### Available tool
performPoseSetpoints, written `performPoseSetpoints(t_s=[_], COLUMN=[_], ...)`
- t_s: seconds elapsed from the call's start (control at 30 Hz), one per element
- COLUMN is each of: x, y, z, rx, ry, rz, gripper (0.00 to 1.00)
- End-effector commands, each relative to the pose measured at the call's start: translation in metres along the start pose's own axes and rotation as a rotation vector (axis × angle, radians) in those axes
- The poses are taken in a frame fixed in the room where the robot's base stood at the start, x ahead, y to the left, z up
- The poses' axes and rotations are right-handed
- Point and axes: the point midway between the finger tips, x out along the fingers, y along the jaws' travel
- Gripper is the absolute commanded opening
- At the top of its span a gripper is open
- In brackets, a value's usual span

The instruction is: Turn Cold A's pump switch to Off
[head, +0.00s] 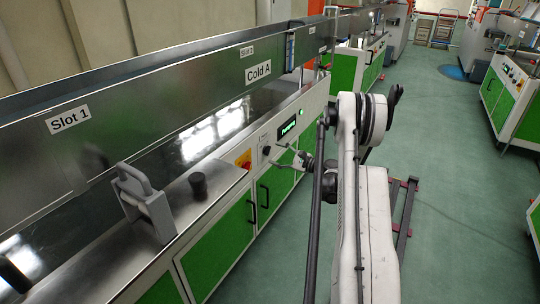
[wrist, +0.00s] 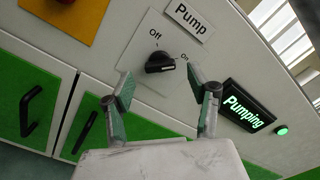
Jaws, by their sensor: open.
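The pump switch is a black knob (wrist: 160,62) on a white panel under the "Pump" label (wrist: 188,18). Its bar lies nearly level in the wrist view, with its right end toward "On" and away from "Off". The display (wrist: 247,105) reads "Pumping" in green, and a green lamp (wrist: 282,130) beside it is lit. My gripper (wrist: 160,84) is open and empty, its fingers spread below and to either side of the knob, apparently without touching it. In the head view, my gripper (head: 281,161) is at the panel below the display (head: 288,128), under the "Cold A" sign (head: 257,72).
A yellow plate (head: 243,160) with a red button is left of the switch. Green doors (wrist: 50,112) with black handles lie below the panel. A grey clamp-like fixture (head: 146,203) and a dark knob (head: 198,186) stand on the metal top. Green floor (head: 455,200) is open to the right.

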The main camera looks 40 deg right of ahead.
Motion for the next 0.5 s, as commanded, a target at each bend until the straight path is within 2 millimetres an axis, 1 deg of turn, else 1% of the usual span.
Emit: performPoseSetpoints(t_s=[0.03, 0.2, 0.33, 0.5], x=[0.009, 0.028, 0.035, 0.037], y=[0.002, 0.001, 0.0, 0.0], z=[0.0, 0.0, 0.0, 0.0], rx=[0.0, 0.0, 0.0, 0.0], ry=[-0.002, -0.001, 0.0, 0.001], rz=[0.002, 0.001, 0.0, -0.001], gripper=[0.54, 0.54, 0.54, 0.54])
